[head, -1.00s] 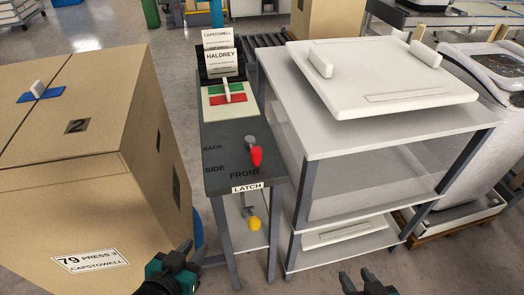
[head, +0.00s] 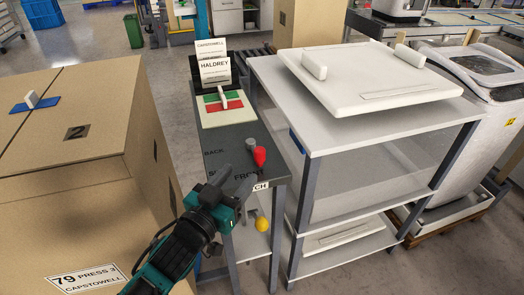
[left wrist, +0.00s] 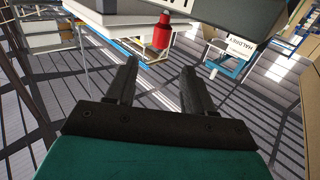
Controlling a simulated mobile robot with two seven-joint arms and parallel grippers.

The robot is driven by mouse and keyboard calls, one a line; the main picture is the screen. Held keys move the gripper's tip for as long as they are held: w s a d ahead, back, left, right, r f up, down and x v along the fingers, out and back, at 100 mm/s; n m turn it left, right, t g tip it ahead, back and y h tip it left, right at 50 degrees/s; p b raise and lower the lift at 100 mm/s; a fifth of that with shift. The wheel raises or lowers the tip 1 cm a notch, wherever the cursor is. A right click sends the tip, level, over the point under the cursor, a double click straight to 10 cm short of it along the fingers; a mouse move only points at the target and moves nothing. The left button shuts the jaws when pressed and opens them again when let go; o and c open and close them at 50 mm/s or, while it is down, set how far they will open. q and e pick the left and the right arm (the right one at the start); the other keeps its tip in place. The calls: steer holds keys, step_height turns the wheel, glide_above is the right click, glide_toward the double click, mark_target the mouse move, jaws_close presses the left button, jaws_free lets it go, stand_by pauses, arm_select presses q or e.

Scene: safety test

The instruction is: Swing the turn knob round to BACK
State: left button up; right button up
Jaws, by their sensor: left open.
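The turn knob (head: 259,157) has a red grip on a grey pivot and sits on the dark top of a narrow stand (head: 233,141). Its red end points toward the front edge, on the FRONT side. The words BACK (head: 213,152) and FRONT show on the top; SIDE is partly covered by my gripper. My left gripper (head: 234,180) is open and empty, in front of and left of the knob, apart from it. In the left wrist view the red grip (left wrist: 161,36) shows beyond and between the open fingertips (left wrist: 158,72). My right gripper is not in view.
A yellow knob (head: 262,223) hangs below the stand's front edge, by the partly covered LATCH label. A green and red panel with a white switch (head: 222,97) is farther back. A large cardboard box (head: 60,200) stands left, a white shelf unit (head: 340,135) right.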

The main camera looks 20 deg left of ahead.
mark_target(257, 154)
arm_select(q)
steer(key=w, duration=0.3)
steer(key=w+d, duration=0.1)
steer(key=w, duration=0.3)
steer(key=w+d, duration=0.1)
steer(key=w, duration=0.2)
steer(key=shift+w, duration=0.2)
steer(key=shift+c, duration=0.4)
jaws_close()
